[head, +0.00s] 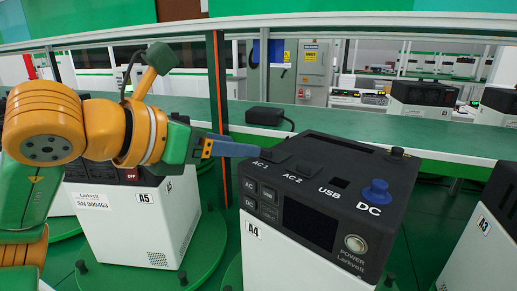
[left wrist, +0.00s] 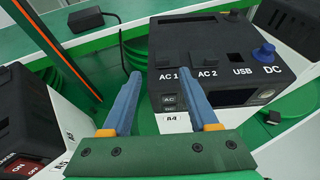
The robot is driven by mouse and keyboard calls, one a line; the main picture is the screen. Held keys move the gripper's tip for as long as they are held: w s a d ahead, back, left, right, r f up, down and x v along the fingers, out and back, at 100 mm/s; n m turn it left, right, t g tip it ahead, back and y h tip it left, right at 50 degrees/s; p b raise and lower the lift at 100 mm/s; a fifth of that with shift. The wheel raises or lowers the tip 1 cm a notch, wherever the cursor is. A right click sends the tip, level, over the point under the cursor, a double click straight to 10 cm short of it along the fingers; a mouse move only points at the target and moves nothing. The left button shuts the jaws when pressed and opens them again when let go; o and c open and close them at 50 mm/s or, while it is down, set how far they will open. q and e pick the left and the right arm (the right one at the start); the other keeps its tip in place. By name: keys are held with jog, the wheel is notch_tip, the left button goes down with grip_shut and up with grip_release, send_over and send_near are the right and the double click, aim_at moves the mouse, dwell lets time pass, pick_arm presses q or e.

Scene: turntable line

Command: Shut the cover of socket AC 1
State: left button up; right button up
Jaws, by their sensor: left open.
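The white and black power unit A4 (head: 320,200) stands right of centre in the head view, with AC 1, AC 2, USB and DC marked along its top. The dark AC 1 cover (head: 276,155) is at the top's left end; it also shows in the left wrist view (left wrist: 171,57). Whether it is fully down is hard to tell, black on black. My left gripper (head: 256,151) is open and empty, its blue fingers reaching the unit's left edge. In the left wrist view (left wrist: 154,52), the right fingertip is close to the AC 1 cover; contact is unclear. My right gripper is out of view.
The AC 2 cover (left wrist: 205,57) sits just right of AC 1. A blue DC cap (head: 376,191) stands up at the unit's right. Unit A5 (head: 130,215) stands at left, A3 (head: 490,230) at right. A black adapter (head: 265,116) lies on the green bench behind.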

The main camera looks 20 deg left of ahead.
aim_at(265, 149)
pick_arm(q)
jog(key=p+x, duration=0.1)
jog(key=x, duration=0.5)
jog(key=shift+d+r+p, duration=0.15)
jog(key=shift+d+p, duration=0.05)
jog(key=shift+p, duration=0.2)
jog(key=shift+w+f, duration=0.2)
jog(key=shift+s, duration=0.15)
jog(key=shift+c, duration=1)
grip_shut()
